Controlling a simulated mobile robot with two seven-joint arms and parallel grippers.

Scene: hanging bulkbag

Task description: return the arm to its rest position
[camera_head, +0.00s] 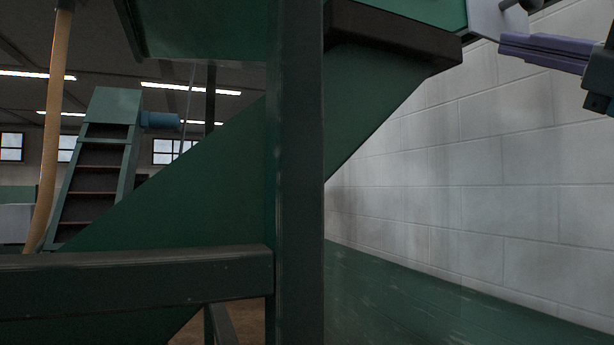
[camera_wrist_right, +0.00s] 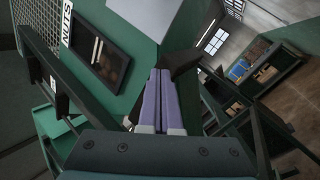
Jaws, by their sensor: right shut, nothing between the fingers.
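My right gripper (camera_head: 503,46) is at the upper right of the head view, with its purple fingers pointing left, close to a pale grey panel (camera_head: 490,16) on the green machine. In the right wrist view its two purple fingers (camera_wrist_right: 160,75) lie side by side, shut with nothing between them. I cannot tell whether the fingertips touch anything. My left gripper is not in view.
A dark green frame post (camera_head: 298,170) and a horizontal beam (camera_head: 140,280) stand close in front. A white block wall (camera_head: 450,170) is on the right. The wrist view shows a green housing marked NUTS (camera_wrist_right: 110,50) and shelving with bins (camera_wrist_right: 250,65).

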